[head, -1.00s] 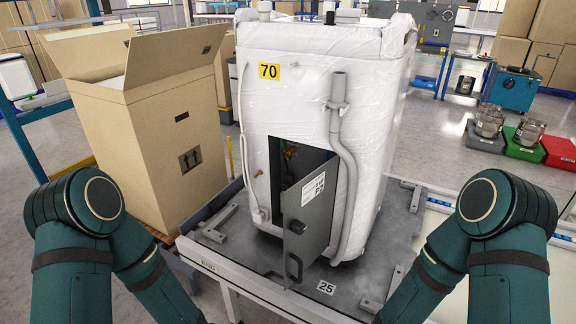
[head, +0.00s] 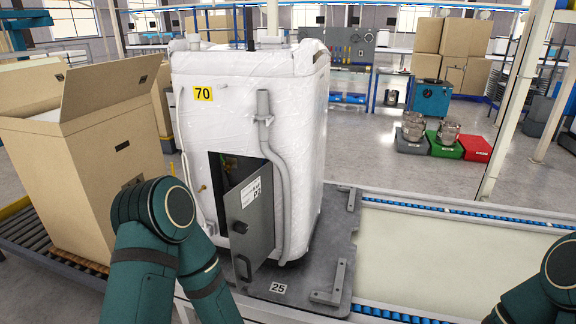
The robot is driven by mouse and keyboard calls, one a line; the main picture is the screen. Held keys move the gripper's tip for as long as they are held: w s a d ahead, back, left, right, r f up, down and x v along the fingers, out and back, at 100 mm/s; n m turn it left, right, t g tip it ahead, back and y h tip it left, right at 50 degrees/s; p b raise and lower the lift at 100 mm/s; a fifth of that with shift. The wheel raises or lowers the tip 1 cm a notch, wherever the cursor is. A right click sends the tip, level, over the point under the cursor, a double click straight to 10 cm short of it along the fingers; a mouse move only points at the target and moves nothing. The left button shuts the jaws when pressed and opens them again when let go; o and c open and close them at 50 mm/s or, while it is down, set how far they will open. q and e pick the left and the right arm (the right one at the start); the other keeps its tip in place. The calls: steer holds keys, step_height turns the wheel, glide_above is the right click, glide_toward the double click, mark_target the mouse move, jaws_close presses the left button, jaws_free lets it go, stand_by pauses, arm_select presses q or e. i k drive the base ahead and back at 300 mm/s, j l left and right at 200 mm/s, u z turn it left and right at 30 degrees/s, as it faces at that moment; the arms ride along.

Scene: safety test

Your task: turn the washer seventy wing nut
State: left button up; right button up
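The washer (head: 300,120) is a white, film-wrapped unit with a yellow "70" label (head: 203,94), standing upright on a dark grey plate (head: 335,235). Its grey access door (head: 250,215) hangs open at the lower front, toward the right. A small brass-coloured piece (head: 203,188) sticks out of the front, left of the opening. Another yellowish part (head: 228,165) shows in the dark opening, partly hidden; I cannot tell which, if either, is the wing nut. My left arm is in front of the washer's lower left and my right arm is at the right edge. Both grippers are out of view.
An open cardboard box (head: 85,165) stands close on the washer's left. A "25" tag (head: 278,288) lies on the plate's front. A pale conveyor surface (head: 450,255) on the right is clear.

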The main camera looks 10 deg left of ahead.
mark_target(226, 163)
steer(key=z, duration=1.55)
steer(key=k+j+z, duration=0.15)
steer(key=j, duration=0.25)
steer(key=k+j+z, duration=0.15)
steer(key=k+j, duration=0.55)
steer(key=j, duration=0.15)
steer(key=k+j, duration=0.4)
steer(key=j, duration=0.15)
steer(key=k+j, duration=0.35)
steer(key=j, duration=0.15)
